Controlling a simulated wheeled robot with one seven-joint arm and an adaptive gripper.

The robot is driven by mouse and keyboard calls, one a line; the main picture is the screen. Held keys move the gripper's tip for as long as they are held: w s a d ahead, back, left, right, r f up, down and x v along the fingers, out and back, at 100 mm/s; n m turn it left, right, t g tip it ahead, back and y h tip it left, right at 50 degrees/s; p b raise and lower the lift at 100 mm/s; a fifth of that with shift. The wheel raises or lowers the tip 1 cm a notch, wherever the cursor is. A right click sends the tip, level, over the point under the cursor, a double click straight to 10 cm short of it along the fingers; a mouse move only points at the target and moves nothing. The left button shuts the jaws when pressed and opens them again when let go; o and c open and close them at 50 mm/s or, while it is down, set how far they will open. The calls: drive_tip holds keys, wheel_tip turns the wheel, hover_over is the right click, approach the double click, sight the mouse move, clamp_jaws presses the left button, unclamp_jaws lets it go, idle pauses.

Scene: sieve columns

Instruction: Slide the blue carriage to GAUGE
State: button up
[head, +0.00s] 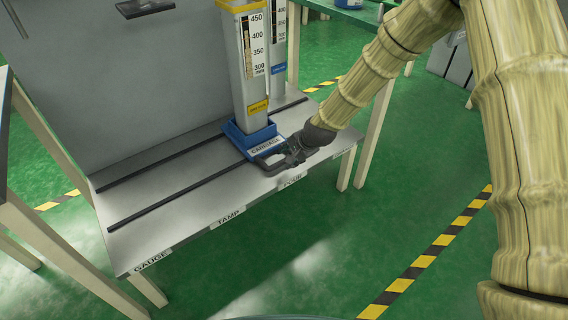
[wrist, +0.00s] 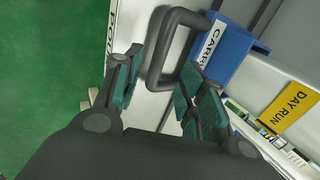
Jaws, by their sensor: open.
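The blue carriage (head: 233,137) sits on the grey bench, on the two dark rails, roughly level with the POUR label (head: 292,181). It carries a tall pale column (head: 251,85) with a yellow DAY RUN tag, and its dark loop handle (head: 268,164) points toward the bench's front edge. The GAUGE label (head: 151,262) is at the near left end of the front edge. My gripper (head: 290,157) is at the handle. In the wrist view my gripper (wrist: 160,85) is open, with the handle (wrist: 163,48) between its fingers; contact is unclear. The carriage (wrist: 237,50) shows beyond.
The TAMP label (head: 228,218) lies between POUR and GAUGE. The rails (head: 170,206) look clear toward the GAUGE end. A second column with a blue tag (head: 278,70) stands behind the first. A grey panel (head: 140,80) rises behind the bench.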

drive_tip(key=shift+b+x, duration=0.8)
drive_tip(key=shift+x, duration=2.2)
drive_tip(key=shift+c, duration=0.2)
clamp_jaws()
